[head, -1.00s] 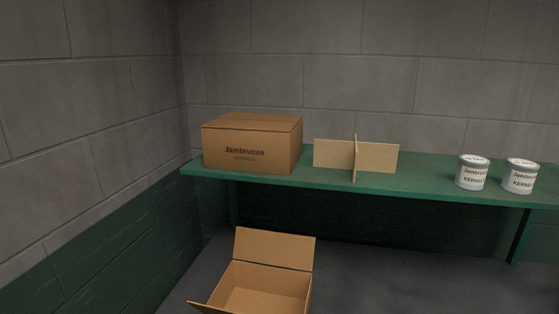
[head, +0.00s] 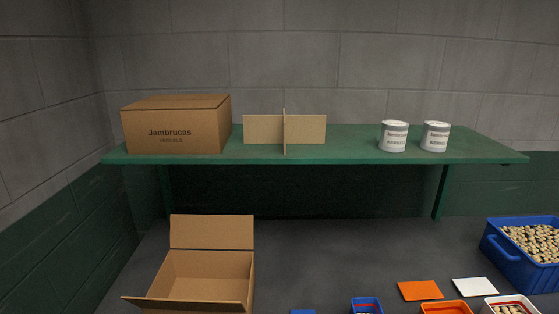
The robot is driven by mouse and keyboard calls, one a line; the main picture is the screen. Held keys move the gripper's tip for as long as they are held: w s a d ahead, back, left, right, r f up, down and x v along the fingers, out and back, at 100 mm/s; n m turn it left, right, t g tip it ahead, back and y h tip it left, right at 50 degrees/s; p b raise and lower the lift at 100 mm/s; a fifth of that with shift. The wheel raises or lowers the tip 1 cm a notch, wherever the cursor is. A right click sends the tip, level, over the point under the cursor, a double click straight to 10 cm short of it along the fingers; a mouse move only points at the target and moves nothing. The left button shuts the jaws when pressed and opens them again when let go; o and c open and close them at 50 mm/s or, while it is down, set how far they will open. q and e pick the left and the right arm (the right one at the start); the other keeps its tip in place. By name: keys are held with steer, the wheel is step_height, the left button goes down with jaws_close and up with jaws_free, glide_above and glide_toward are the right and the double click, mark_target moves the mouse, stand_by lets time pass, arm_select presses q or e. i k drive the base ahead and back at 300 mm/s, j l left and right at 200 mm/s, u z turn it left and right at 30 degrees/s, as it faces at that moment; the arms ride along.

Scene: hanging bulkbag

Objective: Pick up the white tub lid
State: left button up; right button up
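A flat white square piece (head: 475,287), which looks like the white tub lid, lies on the grey surface at the lower right of the head view. It is just right of a flat orange lid (head: 419,291) and apart from it. A white-rimmed tub (head: 511,305) stands in front of it, cut off by the bottom edge. Neither of my grippers shows in the head view.
A blue crate (head: 507,253) of pale nuts stands right of the white lid. Orange (head: 446,307) and blue (head: 367,304) tubs sit in front. An open cardboard box (head: 205,278) is at lower left. A green shelf (head: 350,150) holds a closed carton (head: 176,125), a divider (head: 262,129) and two cans (head: 394,137).

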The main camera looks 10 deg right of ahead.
mark_target(481, 286)
steer(key=l+z, duration=0.2)
steer(key=z, duration=1.75)
